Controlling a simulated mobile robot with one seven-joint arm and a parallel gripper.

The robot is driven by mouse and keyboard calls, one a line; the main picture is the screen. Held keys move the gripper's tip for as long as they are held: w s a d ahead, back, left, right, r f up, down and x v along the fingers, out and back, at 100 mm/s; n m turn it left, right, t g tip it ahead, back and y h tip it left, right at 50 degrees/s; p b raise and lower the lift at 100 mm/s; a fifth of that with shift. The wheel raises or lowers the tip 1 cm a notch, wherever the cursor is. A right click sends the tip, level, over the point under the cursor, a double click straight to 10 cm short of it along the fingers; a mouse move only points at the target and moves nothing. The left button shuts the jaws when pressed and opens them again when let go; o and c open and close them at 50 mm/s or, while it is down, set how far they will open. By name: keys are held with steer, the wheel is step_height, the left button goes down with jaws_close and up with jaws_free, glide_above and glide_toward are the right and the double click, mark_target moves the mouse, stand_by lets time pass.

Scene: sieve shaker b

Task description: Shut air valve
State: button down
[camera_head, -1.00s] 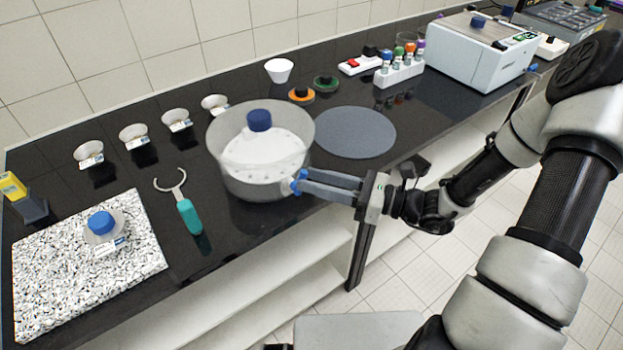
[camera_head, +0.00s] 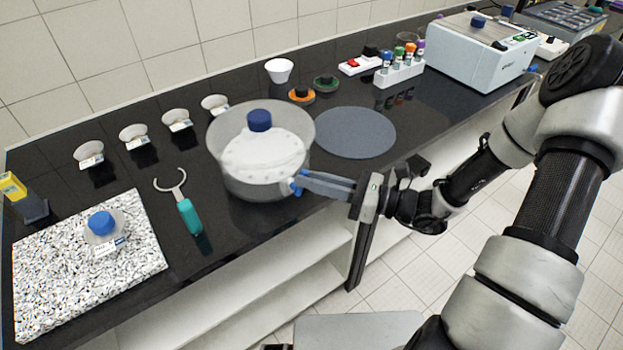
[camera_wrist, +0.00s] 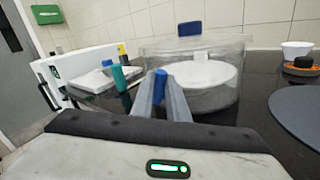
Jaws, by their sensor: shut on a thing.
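The air valve (camera_head: 297,183) is a small blue handle low on the front right side of a clear round vessel, a desiccator (camera_head: 228,140). The desiccator holds a white perforated plate and has a blue knob (camera_head: 259,120) on top. My gripper (camera_head: 302,183) is at the valve with its fingers closed on the blue handle, which they partly hide. In the wrist view the valve (camera_wrist: 160,80) shows as an upright blue piece between the two fingertips, in front of the desiccator (camera_wrist: 215,95).
A wrench with a teal handle (camera_head: 189,215) lies left of the desiccator. A speckled slab (camera_head: 60,270) with a blue-capped jar is further left. A grey round mat (camera_head: 355,132) lies to the right. Several small dishes, a tube rack (camera_head: 400,72) and a white machine (camera_head: 480,55) stand behind.

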steer(key=m+t+y, duration=0.1)
steer(key=m, duration=0.1)
steer(key=f+m+t+y, duration=0.1)
steer(key=m, duration=0.2)
steer(key=d+f+m+t, duration=0.1)
steer(key=m, duration=0.1)
steer(key=shift+w+f+y, duration=0.1)
steer(key=shift+w+y, duration=0.25)
steer(key=shift+y, duration=0.05)
steer(key=shift+f+m+t+h+b, duration=0.2)
steer(key=shift+f+m+t+h, duration=0.15)
steer(key=shift+m+t, duration=1.15)
steer(key=shift+f+m+t+h+b, duration=0.3)
steer(key=shift+m+t, duration=0.6)
steer(key=shift+m, duration=1.15)
steer(key=shift+f+m+t+h+b, duration=0.15)
steer(key=shift+f+m+t+h, duration=0.2)
steer(key=shift+m+t, duration=1.15)
steer(key=shift+m, duration=0.45)
steer(key=c, duration=1.7)
jaws_free()
steer(key=b+v, duration=0.2)
steer(key=v, duration=1.5)
steer(key=shift+s+d, duration=0.2)
steer(key=shift+d, duration=0.1)
